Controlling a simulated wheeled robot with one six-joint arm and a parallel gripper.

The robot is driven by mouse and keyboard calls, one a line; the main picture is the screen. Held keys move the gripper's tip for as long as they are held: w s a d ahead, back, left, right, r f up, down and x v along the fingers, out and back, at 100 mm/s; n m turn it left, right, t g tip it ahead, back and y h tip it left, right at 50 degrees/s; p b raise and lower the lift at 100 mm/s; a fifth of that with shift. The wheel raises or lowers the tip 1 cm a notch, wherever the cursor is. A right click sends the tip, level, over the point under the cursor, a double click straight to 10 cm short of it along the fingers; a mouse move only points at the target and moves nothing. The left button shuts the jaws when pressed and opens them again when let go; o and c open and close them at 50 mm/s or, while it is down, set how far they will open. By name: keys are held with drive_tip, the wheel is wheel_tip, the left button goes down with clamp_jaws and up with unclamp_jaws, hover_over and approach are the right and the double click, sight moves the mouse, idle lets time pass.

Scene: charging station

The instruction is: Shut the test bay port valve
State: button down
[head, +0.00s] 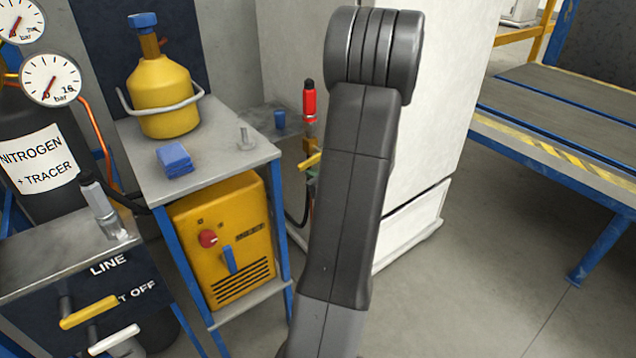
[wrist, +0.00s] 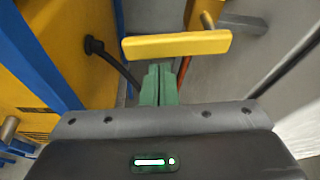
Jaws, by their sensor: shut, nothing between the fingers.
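The valve's yellow handle (wrist: 178,44) lies almost level across the wrist view, just beyond my fingertips. In the head view a short part of a yellow handle (head: 309,161) shows left of my arm, below a red fitting with a black top (head: 309,102). My gripper (wrist: 158,70) has green fingers that are shut together and empty. The fingertips are close to the handle's lower edge in the wrist view; I cannot tell whether they touch it. My arm hides most of the valve and gripper in the head view. No label on this valve is readable.
A yellow machine (head: 229,240) stands left under a grey shelf (head: 215,172) that holds a yellow bottle (head: 163,95). A white cabinet (head: 455,90) stands right behind my arm. Another yellow handle (head: 88,313) and a white handle (head: 113,340) are on the line panel. Floor at right is clear.

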drive_tip(key=shift+s+r, duration=0.1)
drive_tip(key=shift+r, duration=0.25)
drive_tip(key=shift+r, duration=0.1)
drive_tip(key=shift+a+r+p, duration=0.2)
drive_tip(key=shift+r+p, duration=0.15)
drive_tip(key=shift+r, duration=0.6)
wheel_tip(320, 180, down, 5)
drive_tip(key=b, duration=0.4)
drive_tip(key=p+v, duration=0.2)
drive_tip(key=v, duration=0.8)
drive_tip(key=shift+d, duration=0.25)
